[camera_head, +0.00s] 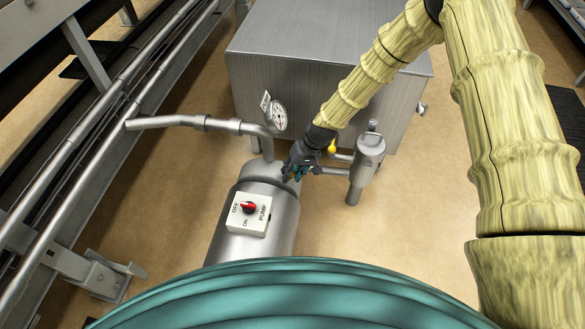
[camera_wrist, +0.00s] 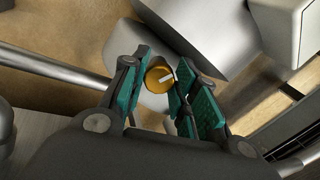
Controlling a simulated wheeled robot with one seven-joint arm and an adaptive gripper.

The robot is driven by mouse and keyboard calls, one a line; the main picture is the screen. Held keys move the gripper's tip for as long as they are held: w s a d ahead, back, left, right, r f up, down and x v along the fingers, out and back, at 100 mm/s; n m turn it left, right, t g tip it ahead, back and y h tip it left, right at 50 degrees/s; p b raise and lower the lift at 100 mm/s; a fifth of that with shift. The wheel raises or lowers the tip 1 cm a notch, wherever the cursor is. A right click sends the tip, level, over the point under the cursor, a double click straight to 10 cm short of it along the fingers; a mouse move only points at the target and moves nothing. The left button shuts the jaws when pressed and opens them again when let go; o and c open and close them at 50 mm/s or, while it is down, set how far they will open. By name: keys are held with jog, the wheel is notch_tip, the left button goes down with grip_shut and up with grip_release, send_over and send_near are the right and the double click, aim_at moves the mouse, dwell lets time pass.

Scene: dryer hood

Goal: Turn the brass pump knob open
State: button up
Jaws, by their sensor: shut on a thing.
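The brass knob (camera_wrist: 160,79) shows in the wrist view, round and golden, with a white pointer line on its face. My gripper (camera_wrist: 158,88) has its teal-padded fingers on both sides of the knob and is shut on it. In the head view my gripper (camera_head: 296,168) is beside the top of the grey pump cylinder (camera_head: 283,205), at the pipework. The brass knob is hidden behind my gripper there. The white pointer line runs slantwise in the wrist view.
A white switch box (camera_head: 249,214) with a red knob, marked OFF, ON and PUMP, sits on the cylinder. A pressure gauge (camera_head: 278,116), a yellow-handled part (camera_head: 332,146) and a grey filter housing (camera_head: 367,160) stand close by. A large metal box (camera_head: 290,50) is behind. Rails run along the left.

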jog(key=shift+d+n+p, duration=0.1)
jog(key=shift+n+p, duration=0.75)
jog(key=shift+n, duration=1.35)
jog(key=o, duration=1)
jog(key=v, duration=1.2)
jog(key=shift+s+a, duration=0.1)
jog(key=shift+a, duration=0.15)
